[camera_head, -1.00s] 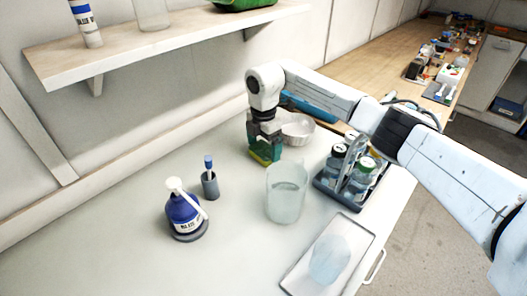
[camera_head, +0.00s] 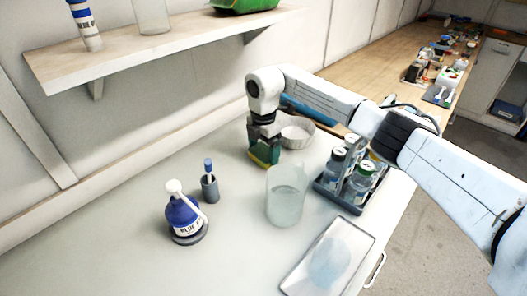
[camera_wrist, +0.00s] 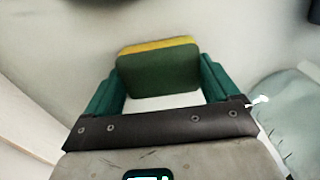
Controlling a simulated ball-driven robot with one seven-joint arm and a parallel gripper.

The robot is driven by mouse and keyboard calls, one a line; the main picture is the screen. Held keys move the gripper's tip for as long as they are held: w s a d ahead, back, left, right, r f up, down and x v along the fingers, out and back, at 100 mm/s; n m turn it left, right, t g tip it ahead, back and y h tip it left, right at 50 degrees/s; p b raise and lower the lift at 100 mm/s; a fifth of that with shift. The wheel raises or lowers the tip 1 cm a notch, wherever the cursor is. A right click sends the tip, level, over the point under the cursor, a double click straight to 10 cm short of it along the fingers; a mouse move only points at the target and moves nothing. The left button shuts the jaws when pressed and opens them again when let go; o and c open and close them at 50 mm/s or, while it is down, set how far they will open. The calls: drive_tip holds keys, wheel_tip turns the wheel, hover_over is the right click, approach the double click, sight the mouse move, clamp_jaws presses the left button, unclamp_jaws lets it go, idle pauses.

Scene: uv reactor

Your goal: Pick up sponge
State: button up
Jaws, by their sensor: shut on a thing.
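The sponge (camera_wrist: 158,70) is a block with a dark green face and a yellow layer along its far edge. In the wrist view it sits between the two teal fingers of my gripper (camera_wrist: 160,88), which are shut on it from both sides. In the head view my gripper (camera_head: 264,158) points down at the back of the white table, with the sponge's yellow edge (camera_head: 259,163) showing low between the fingers. Whether the sponge touches the table is hard to tell.
A glass beaker (camera_head: 286,195) stands in front of my gripper, and a pale fluted bowl (camera_head: 298,132) is close behind it. A bottle caddy (camera_head: 345,197) and a tray (camera_head: 340,245) are to the right. A blue bottle (camera_head: 184,215) and a small grey holder (camera_head: 210,188) stand left.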

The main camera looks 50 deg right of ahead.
sight(264, 151)
wheel_tip(264, 151, up, 12)
drive_tip(key=b, duration=0.1)
drive_tip(key=s+d+b, duration=0.3)
drive_tip(key=s+d, duration=0.8)
drive_tip(key=d, duration=0.3)
drive_tip(key=shift+d, duration=0.2)
drive_tip(key=shift+f, duration=0.1)
drive_tip(key=o, duration=0.4)
drive_tip(key=shift+c, duration=0.2)
drive_tip(key=c, duration=0.3)
